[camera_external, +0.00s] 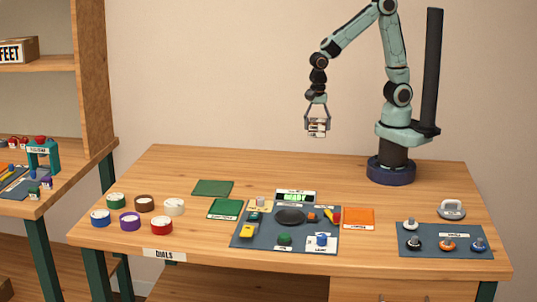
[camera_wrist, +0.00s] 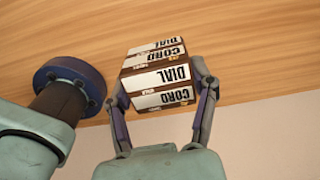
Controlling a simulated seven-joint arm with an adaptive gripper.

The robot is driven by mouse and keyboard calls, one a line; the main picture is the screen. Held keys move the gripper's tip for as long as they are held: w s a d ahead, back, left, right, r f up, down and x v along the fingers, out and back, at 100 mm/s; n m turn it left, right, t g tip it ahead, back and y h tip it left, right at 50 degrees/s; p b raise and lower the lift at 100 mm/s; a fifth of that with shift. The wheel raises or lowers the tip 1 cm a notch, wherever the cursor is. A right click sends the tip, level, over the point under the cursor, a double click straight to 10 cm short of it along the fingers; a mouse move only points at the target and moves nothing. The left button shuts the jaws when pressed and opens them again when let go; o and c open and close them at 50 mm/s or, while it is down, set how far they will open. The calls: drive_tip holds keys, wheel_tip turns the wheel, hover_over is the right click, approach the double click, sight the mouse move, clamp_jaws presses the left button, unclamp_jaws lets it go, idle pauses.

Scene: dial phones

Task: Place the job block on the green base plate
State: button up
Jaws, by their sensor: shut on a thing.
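The job block (camera_external: 317,128) is a small brown block with white labels. In the wrist view the block (camera_wrist: 160,78) shows the words "DIAL" and "CORD". My gripper (camera_external: 317,124) is shut on it, with one finger on each side in the wrist view (camera_wrist: 163,88). It holds the block high above the table, against the wall in the outside view. Two green plates lie flat on the table, apart from the block: a plain dark green one (camera_external: 212,188) and a brighter one (camera_external: 225,206) with a white label at its front edge. I cannot tell which is the base plate.
A dark mat (camera_external: 250,240) with several small parts lies at the table's front middle. An orange plate (camera_external: 359,217) is right of it. Several tape rolls (camera_external: 130,222) stand left. Another dark mat (camera_external: 470,252) with knobs lies right. The back middle of the table is clear.

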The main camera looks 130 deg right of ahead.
drive_tip(key=w+d+r, duration=0.1)
drive_tip(key=w+d, duration=0.5)
drive_tip(key=w, duration=0.5)
hover_over(225, 184)
drive_tip(key=s, duration=0.1)
wheel_tip(225, 184, down, 12)
drive_tip(key=shift+a, duration=0.1)
drive_tip(key=shift+w+f, duration=0.3)
drive_tip(key=shift+w+d+f, duration=0.15)
drive_tip(key=shift+d+f, duration=0.1)
drive_tip(key=shift+f, duration=1.55)
